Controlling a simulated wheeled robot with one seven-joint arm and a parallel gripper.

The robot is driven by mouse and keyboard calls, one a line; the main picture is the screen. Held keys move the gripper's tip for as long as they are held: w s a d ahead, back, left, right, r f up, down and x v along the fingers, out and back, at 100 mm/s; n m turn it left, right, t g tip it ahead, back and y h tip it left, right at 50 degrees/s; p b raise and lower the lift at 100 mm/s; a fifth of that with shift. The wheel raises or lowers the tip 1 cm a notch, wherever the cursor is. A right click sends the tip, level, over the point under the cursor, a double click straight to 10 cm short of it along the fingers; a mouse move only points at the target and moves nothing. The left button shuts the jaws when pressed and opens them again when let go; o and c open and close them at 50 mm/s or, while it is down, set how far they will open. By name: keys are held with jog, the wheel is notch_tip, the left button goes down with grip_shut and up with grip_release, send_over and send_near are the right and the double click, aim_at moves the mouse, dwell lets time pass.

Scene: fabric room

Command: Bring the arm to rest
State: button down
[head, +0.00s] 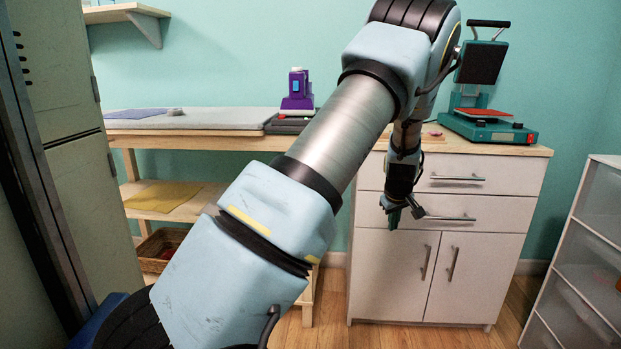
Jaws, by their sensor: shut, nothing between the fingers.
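My arm reaches from the lower left of the head view up to the top middle, then bends down at the far end. My gripper (393,222) hangs at the end of it, pointing down, and is shut and empty. In the picture it lies in front of the white drawer cabinet (385,285), level with the lower drawer. I cannot tell how far it is from the cabinet front. My arm hides part of the wooden workbench and the cabinet's left side.
A teal heat press (486,129) stands on the cabinet top. A purple device (297,92) and a grey pad (205,119) are on the workbench. Below are a yellow sheet (165,197) and a basket (158,250). A grey locker (72,150) stands left, a clear drawer unit (590,265) right.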

jog(key=s+a+r+m+g, duration=0.1)
jog(key=s+a+r, duration=0.25)
jog(key=a, duration=0.55)
jog(key=s+a+r+g, duration=0.15)
jog(key=s+a, duration=0.25)
jog(key=a, duration=0.4)
jog(key=s+a+r+m+y, duration=0.1)
jog(key=s+a+r+m, duration=0.2)
jog(key=s+a, duration=1.3)
jog(key=w+d+p+v, duration=0.1)
jog(key=p+v, duration=1.1)
jog(key=w+d+p+v, duration=0.2)
jog(key=p+v, duration=1.1)
jog(key=shift+r+m+g+p, duration=0.3)
jog(key=shift+r+g, duration=0.05)
jog(key=shift+r, duration=0.25)
